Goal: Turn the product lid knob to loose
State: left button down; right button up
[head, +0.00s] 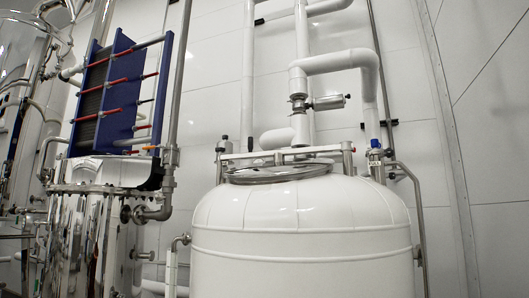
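A large white tank (300,240) stands at the centre right of the head view. A shiny round metal lid (278,173) lies on its top, seen almost edge-on from below. A metal bar (290,154) runs across above the lid. A short upright metal cylinder (347,157) stands at the bar's right end; I cannot tell whether it is the lid knob or how it is turned. Neither of my grippers is in view.
A blue plate stack with red rods (118,90) stands above a steel vessel (85,245) at the left. White pipes (335,62) rise behind the tank. A blue-topped fitting (375,155) and a thin pipe (418,205) flank its right side.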

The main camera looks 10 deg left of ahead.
aim_at(220, 150)
jog(key=u, duration=0.05)
jog(key=i, duration=1.05)
jog(key=u, duration=0.45)
